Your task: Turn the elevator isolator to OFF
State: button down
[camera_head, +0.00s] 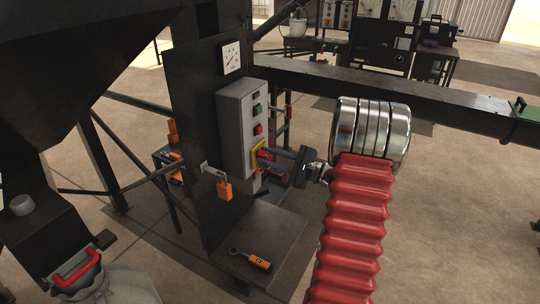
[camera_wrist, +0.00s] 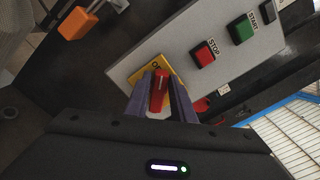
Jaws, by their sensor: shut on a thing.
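The isolator is a yellow plate (camera_wrist: 144,73) with a red handle (camera_wrist: 160,92), low on the grey control box (camera_wrist: 215,62). In the head view the yellow plate (camera_head: 256,159) is partly hidden by my gripper (camera_head: 268,156). In the wrist view my gripper (camera_wrist: 162,88) has its two purple fingers on either side of the red handle, shut on it. Lettering beginning with "O" shows on the plate, but the fingers hide part of it. I cannot tell which position the handle points to.
The box carries a red STOP button (camera_wrist: 204,53) and a green START button (camera_wrist: 242,29). An orange padlock (camera_head: 224,190) hangs from a bracket left of the isolator. An orange-handled tool (camera_head: 259,262) lies on the shelf (camera_head: 277,232) below. A gauge (camera_head: 231,57) is above.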

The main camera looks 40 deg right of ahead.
jog(key=n, duration=0.3)
jog(key=f+n, duration=0.1)
jog(key=n, duration=0.2)
jog(key=f+n, duration=0.1)
jog(key=n, duration=0.1)
jog(key=shift+s+a+n, duration=0.2)
jog(key=shift+n, duration=0.2)
dwell(0.3)
jog(key=c, duration=1.9)
grip_release()
jog(key=shift+o, duration=1.3)
jog(key=shift+w+r, duration=0.1)
jog(key=shift+r, duration=0.05)
